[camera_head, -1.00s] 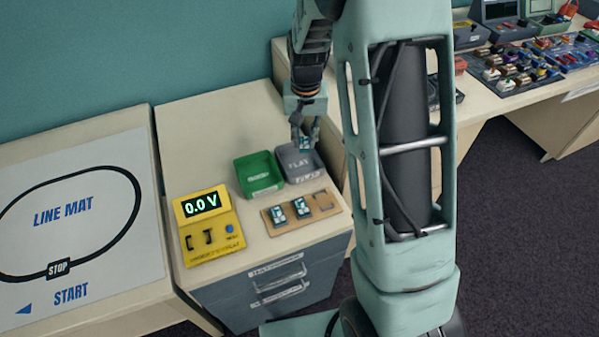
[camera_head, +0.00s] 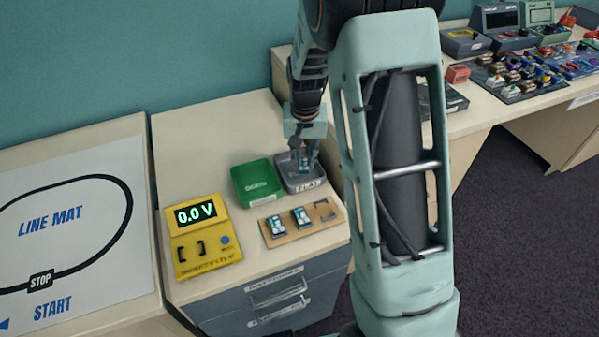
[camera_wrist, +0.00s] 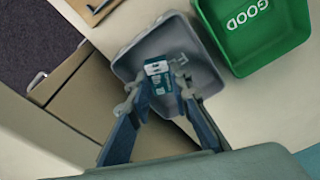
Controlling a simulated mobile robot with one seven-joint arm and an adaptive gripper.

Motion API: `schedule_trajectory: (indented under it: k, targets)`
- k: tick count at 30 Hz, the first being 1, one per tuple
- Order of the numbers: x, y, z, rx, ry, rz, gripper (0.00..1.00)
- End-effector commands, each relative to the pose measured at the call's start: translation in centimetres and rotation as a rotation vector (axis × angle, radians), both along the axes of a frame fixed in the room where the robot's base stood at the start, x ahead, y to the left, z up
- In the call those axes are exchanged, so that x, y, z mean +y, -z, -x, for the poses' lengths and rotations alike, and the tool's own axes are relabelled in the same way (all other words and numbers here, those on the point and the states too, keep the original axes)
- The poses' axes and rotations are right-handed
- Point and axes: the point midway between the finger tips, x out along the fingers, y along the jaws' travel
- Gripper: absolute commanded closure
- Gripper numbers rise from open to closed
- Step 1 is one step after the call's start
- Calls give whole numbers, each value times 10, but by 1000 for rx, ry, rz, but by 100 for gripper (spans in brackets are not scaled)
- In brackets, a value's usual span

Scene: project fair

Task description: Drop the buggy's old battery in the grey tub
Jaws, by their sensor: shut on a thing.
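My gripper (camera_head: 304,160) is shut on a battery (camera_wrist: 158,76), a small teal block with a white label and end. In the wrist view the battery sits between the two fingertips, over the grey tub (camera_wrist: 124,66). In the head view the grey tub (camera_head: 313,184) stands near the back right of the cabinet top, and my fingers point down into or just above it. I cannot tell whether the battery is below the rim. The buggy is not identifiable in these frames.
A green tub (camera_head: 256,184) marked GOOD stands left of the grey tub. In front, a wooden holder (camera_head: 325,223) carries two batteries and one empty place. A yellow meter (camera_head: 203,238) reads 0.0 V. A line mat (camera_head: 60,225) lies at the left.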

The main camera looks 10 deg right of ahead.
Motion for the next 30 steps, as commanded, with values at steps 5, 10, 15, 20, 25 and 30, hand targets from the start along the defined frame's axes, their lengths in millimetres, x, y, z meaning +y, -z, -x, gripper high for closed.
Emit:
schedule_trajectory:
  k: [5,10,15,20,25,30]
  targets:
    - [0,-1,0,0,0,0,74]
    - [0,-1,0,0,0,0,61]
    - [0,0,0,1,0,0,61]
    - [0,-8,1,-1,0,0,61]
    - [1,-37,3,-5,0,0,61]
    - [2,-74,8,-5,0,-1,61]
